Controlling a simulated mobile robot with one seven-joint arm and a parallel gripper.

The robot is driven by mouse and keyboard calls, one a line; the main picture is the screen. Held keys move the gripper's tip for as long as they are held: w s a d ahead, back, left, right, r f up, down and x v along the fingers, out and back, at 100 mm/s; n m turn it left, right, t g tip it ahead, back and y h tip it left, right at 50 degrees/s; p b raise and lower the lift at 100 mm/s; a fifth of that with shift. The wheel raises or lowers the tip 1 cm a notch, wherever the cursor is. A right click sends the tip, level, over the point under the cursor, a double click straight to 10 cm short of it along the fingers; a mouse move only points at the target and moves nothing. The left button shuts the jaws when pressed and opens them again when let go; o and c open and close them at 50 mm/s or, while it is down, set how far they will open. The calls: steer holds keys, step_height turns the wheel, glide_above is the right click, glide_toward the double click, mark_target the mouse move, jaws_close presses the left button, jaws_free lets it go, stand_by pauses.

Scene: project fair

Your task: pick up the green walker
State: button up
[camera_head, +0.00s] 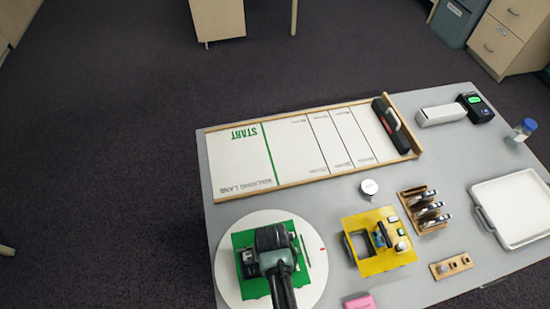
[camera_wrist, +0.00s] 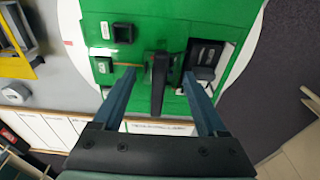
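A green mat (camera_head: 242,240) lies on a white round plate (camera_head: 232,285) at the table's near left; my gripper (camera_head: 275,255) is over it and hides much of it. In the wrist view the green mat (camera_wrist: 215,12) fills the middle. My gripper (camera_wrist: 157,80) is open, one finger at each side of a dark upright piece (camera_wrist: 158,85) with a dark green part behind it. This may be the green walker, but I cannot tell for sure. No finger contact is clear. A black block (camera_wrist: 122,33) and a black stand (camera_wrist: 207,53) are beside it.
A yellow tray (camera_head: 378,268) stands right of the plate, with a wooden rack (camera_head: 411,199) beyond it. A white walking lane board (camera_head: 290,150) lies behind. A white tray (camera_head: 515,205) is at the right. Bare grey table shows between them.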

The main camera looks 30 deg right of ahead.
jaws_close()
steer(key=shift+w, duration=0.1)
steer(key=shift+r, duration=0.2)
